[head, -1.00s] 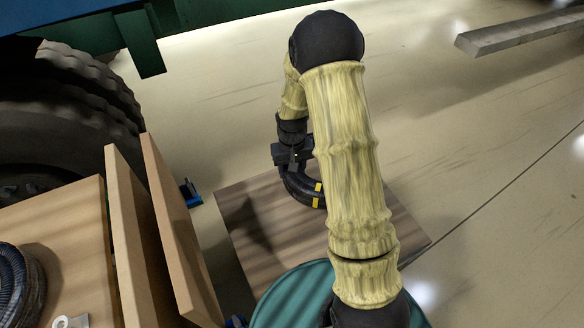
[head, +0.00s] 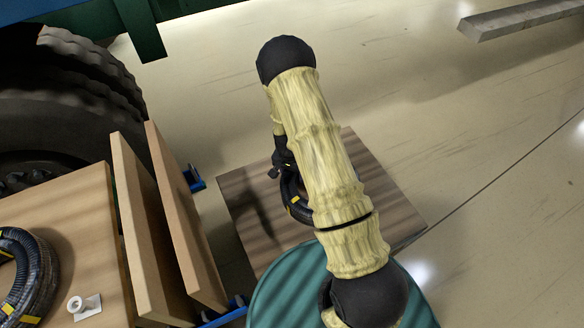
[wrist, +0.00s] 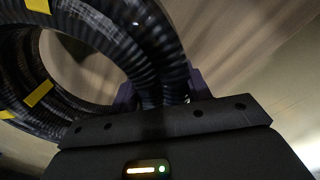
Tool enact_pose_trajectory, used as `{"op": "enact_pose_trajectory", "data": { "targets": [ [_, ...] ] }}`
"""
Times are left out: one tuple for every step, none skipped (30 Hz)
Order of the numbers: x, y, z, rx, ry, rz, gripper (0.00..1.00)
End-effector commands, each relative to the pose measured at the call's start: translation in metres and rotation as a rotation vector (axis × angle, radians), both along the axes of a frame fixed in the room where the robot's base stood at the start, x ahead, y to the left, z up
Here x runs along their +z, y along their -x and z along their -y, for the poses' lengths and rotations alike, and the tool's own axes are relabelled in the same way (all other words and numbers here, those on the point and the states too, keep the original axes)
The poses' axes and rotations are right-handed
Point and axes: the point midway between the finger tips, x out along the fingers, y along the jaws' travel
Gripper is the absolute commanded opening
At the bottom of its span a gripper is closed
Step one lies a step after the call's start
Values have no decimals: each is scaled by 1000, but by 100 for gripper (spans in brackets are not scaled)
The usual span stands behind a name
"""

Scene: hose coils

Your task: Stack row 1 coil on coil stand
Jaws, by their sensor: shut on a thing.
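My gripper (head: 282,166) is shut on a black ribbed hose coil (head: 291,197) with yellow bands. In the wrist view, a thick part of the coil (wrist: 148,45) passes between the fingers of my gripper (wrist: 163,92). In the head view, the coil is over a square wood-topped platform (head: 250,222), which looks like the coil stand. My arm hides much of the coil, so I cannot tell whether it touches the top.
Another black coil (head: 40,285) with yellow bands lies on a wooden surface (head: 75,225) at the left, near a small white fitting (head: 84,304). Two upright boards (head: 180,215) stand between that surface and the platform. A large tyre (head: 70,95) is behind. Open floor lies right.

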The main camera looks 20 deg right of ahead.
Motion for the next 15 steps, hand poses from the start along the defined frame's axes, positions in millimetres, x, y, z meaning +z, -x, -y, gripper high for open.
{"op": "enact_pose_trajectory", "data": {
  "targets": [
    [1,-1,0,0,1,1,0],
    [1,-1,0,1,1,1,0],
    [1,-1,0,1,0,1,0],
    [1,-1,0,1,0,1,0],
    [1,-1,0,2,0,1,0],
    [1,-1,0,2,0,1,0],
    [1,-1,0,2,0,1,0],
    [1,-1,0,3,-1,2,0],
    [1,0,0,4,-3,3,0],
    [1,0,0,5,-6,4,0],
    [1,0,0,7,-9,6,0],
    [1,0,0,12,-14,11,0],
    [1,0,0,14,-18,15,0],
    [1,0,1,16,-23,19,0],
    [1,0,1,22,-33,26,0]
  ]
}}
